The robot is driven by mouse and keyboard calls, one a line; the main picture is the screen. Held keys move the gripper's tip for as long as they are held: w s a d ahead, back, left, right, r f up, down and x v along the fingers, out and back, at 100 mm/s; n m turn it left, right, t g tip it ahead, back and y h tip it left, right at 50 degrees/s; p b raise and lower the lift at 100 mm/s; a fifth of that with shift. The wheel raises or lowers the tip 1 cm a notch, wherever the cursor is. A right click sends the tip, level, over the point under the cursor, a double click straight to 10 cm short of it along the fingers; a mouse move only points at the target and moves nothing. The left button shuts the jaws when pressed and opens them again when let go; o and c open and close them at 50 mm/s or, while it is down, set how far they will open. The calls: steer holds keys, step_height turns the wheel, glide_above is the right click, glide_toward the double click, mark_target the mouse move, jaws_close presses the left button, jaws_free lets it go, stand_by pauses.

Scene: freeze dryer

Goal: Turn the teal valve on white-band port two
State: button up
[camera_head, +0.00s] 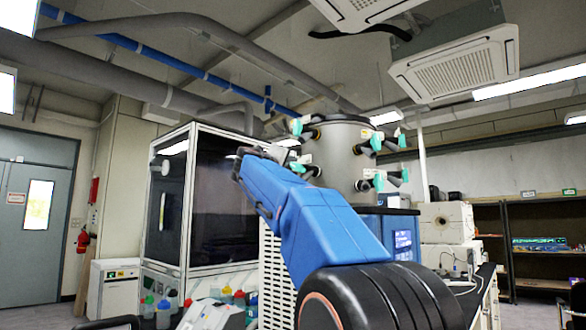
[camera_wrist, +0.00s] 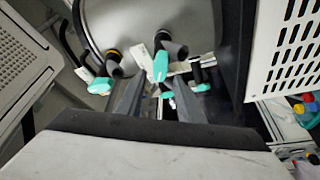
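The freeze dryer's grey drum (camera_head: 340,155) carries several black ports with teal valves. One teal valve (camera_head: 376,142) is at the upper middle of the drum, and another (camera_head: 378,181) is lower. In the wrist view a teal valve (camera_wrist: 160,66) on a black port lies just beyond my gripper (camera_wrist: 160,84), roughly in line with the gap. Its fingers are apart, with no object clearly held. Another teal valve (camera_wrist: 100,86) is left of the fingers, and one (camera_wrist: 201,88) is right. I cannot tell which port is white-band port two. My arm hides part of the drum's left side in the head view.
A glass-fronted cabinet (camera_head: 187,200) stands left of my arm. A white slotted panel (camera_wrist: 285,50) is at the right of the wrist view. A blue screen unit (camera_head: 403,243) is below the drum.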

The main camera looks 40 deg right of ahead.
mark_target(295, 166)
steer(key=shift+x, duration=2.05)
jaws_close()
